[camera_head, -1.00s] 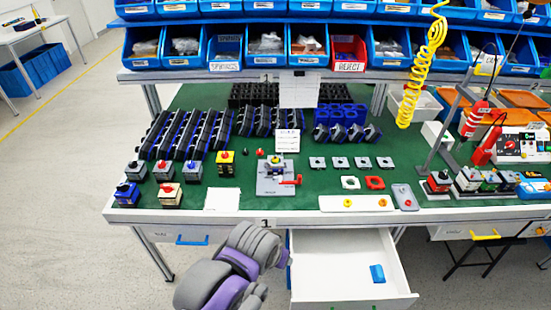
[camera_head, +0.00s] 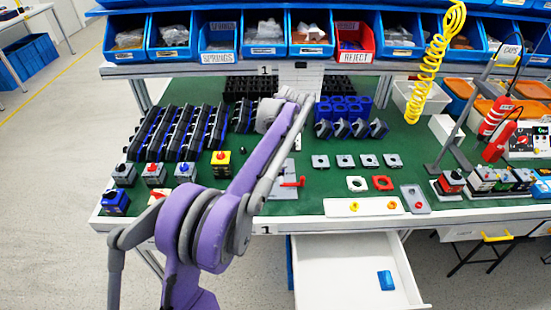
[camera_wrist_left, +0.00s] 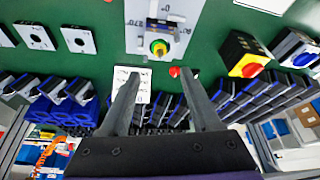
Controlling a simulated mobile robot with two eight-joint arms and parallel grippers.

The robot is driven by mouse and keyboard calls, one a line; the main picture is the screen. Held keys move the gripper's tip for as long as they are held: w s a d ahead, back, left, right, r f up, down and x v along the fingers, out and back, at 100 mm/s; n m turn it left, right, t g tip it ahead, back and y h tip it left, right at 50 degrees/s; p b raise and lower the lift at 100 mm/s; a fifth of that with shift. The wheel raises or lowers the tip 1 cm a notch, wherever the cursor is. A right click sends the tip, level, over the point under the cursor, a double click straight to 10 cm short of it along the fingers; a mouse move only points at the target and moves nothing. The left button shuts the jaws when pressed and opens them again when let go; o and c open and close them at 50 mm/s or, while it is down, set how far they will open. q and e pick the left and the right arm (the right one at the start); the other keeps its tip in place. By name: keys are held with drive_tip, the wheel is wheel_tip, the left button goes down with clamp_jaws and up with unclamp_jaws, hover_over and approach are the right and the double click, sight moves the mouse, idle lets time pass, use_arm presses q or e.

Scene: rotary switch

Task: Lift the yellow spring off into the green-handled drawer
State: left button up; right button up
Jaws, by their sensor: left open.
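An open white drawer (camera_head: 340,265) juts out below the table and holds a small blue piece (camera_head: 386,280). Its handle is not visible. My right gripper is out of view.
A yellow-topped switch box (camera_head: 221,163) stands left of the fixture. A white tray (camera_head: 365,207) and grey plates lie right of it. Blue bins (camera_head: 265,38) and a red reject bin (camera_head: 353,40) line the shelf. A yellow coiled cord (camera_head: 430,65) hangs at right.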

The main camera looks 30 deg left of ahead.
sight(276, 160)
use_arm(q)
drive_tip(key=x, duration=0.9)
drive_tip(key=shift+f, duration=0.4)
drive_tip(key=shift+s, duration=0.1)
clamp_jaws()
